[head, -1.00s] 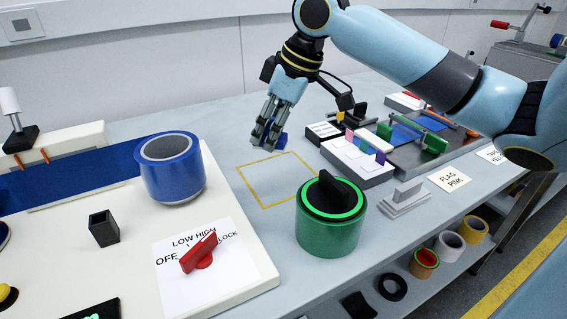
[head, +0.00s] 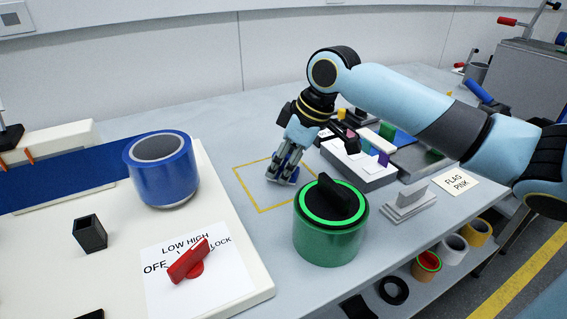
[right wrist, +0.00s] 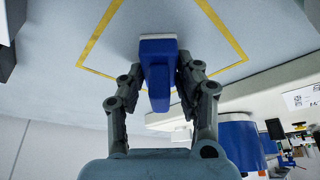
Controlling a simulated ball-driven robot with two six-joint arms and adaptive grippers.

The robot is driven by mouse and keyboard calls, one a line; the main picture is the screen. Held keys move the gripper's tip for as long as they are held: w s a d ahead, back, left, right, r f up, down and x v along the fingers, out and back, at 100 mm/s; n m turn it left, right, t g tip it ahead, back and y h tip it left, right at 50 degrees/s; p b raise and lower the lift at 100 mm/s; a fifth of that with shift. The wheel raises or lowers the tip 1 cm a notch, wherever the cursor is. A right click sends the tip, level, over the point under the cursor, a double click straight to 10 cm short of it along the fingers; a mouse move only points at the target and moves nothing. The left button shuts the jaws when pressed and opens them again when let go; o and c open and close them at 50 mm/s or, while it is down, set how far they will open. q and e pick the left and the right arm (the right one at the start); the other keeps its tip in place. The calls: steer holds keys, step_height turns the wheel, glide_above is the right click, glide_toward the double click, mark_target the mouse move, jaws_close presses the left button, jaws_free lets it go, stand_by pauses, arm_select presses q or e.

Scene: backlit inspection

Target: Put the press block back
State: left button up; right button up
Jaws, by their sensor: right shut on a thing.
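The press block, a blue grip on a pale base (right wrist: 158,70), is held between the fingers of my right gripper (right wrist: 159,85). In the head view my right gripper (head: 284,174) points down, and a bit of the blue block (head: 293,178) shows at its fingertips. My left gripper is out of view.
A green cylinder with a black knob (head: 329,230) stands just in front of the square. A grey block with an upright grip (head: 408,203) and a white tray with coloured tabs (head: 358,168) are to the right. A blue cylinder (head: 161,175) stands on the left panel.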

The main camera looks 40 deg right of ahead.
steer(key=o, duration=0.8)
steer(key=shift+c, duration=0.2)
steer(key=shift+o, duration=1.3)
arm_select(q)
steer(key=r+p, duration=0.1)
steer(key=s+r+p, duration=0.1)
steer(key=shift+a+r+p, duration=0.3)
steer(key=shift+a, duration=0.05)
arm_select(e)
steer(key=v, duration=1.2)
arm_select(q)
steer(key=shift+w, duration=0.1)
arm_select(e)
steer(key=shift+r, duration=0.1)
